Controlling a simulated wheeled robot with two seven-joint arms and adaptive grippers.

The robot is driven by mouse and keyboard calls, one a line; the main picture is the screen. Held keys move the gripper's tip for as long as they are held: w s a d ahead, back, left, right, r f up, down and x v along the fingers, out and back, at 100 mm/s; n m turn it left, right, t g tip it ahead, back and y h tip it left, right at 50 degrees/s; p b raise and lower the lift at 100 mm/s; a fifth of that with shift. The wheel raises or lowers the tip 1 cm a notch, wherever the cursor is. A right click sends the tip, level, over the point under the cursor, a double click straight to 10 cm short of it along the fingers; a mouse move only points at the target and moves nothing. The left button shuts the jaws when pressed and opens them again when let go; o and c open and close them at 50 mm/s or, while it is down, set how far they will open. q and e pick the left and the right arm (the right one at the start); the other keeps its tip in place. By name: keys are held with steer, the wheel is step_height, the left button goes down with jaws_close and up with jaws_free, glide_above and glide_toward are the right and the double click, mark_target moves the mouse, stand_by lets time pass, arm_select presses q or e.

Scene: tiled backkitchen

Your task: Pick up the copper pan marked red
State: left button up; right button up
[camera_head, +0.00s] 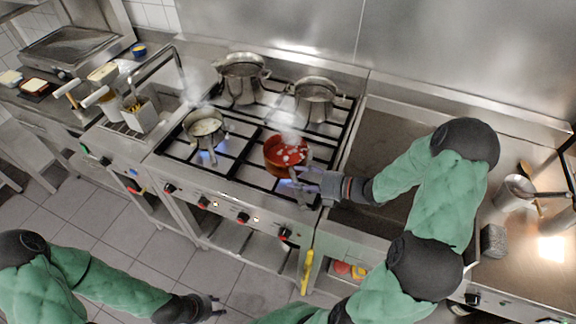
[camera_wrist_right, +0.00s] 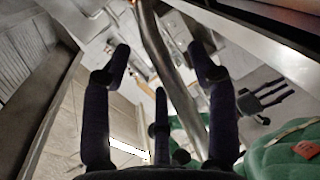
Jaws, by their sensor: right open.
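The copper pan marked red (camera_head: 287,152) sits on the front right burner of the stove, with pale pieces in it and steam above. My right gripper (camera_head: 312,184) is at its right front side, beside the handle, with its fingers open. In the right wrist view my right gripper (camera_wrist_right: 163,58) has its fingers spread, and a steel bar (camera_wrist_right: 165,62) runs between them. I cannot tell for sure whether this bar is the pan's handle. My left gripper (camera_head: 212,307) is open and empty, low over the floor in front of the stove.
A steaming pan (camera_head: 204,127) stands on the front left burner. Two steel pots, left (camera_head: 241,77) and right (camera_head: 315,92), stand on the back burners. A fryer with baskets (camera_head: 103,92) is to the left. A steel container (camera_head: 514,192) stands at the right.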

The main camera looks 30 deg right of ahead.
steer(key=shift+x, duration=1)
jaws_close()
steer(key=shift+r, duration=0.1)
